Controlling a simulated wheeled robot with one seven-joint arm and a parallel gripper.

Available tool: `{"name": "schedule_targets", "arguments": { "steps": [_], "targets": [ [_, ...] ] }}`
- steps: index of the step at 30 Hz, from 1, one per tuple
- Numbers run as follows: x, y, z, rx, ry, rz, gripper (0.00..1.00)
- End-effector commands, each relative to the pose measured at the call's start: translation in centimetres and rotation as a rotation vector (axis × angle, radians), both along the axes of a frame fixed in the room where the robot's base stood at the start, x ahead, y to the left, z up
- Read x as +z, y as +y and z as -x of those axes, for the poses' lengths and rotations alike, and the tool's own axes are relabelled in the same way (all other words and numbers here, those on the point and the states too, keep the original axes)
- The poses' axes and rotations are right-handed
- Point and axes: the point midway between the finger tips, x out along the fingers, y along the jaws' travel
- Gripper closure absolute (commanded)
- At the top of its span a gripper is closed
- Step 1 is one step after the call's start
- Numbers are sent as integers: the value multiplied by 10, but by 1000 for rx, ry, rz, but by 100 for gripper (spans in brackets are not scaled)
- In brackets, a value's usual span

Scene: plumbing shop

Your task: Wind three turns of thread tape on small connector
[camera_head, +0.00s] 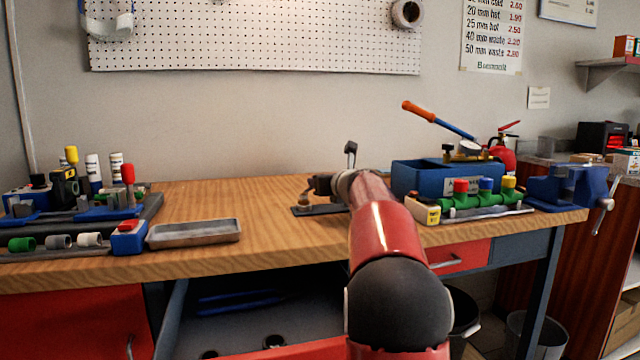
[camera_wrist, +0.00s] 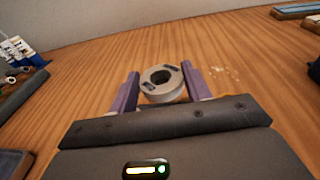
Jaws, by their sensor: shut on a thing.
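My gripper (camera_head: 322,186) is over the middle of the wooden bench in the head view, partly hidden by my arm. In the wrist view its two purple fingers (camera_wrist: 160,78) are shut on a pale grey ring (camera_wrist: 163,86) with a dark hole and dark notches, which looks like the thread tape roll. A small brass-coloured piece (camera_head: 304,198), possibly the small connector, shows beside the gripper in the head view, at the left end of a dark flat plate (camera_head: 328,210). I cannot tell whether it touches the gripper. No tape is clearly seen on it.
A shallow metal tray (camera_head: 194,232) lies left of the gripper. Farther left is a rack with white bottles (camera_head: 93,167) and pipe pieces (camera_head: 58,241). A blue test pump (camera_head: 420,178) and green manifold (camera_head: 482,198) stand right, with a blue vise (camera_head: 568,186) beyond. Bench behind is clear.

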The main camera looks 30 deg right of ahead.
Motion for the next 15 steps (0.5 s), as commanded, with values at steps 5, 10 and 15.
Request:
{"name": "schedule_targets", "arguments": {
  "steps": [5,10,15],
  "targets": [
    [-1,1,16,0,-1,0,73],
    [-1,1,30,-1,0,0,73],
    [0,4,35,-1,-1,0,73]
  ]
}}
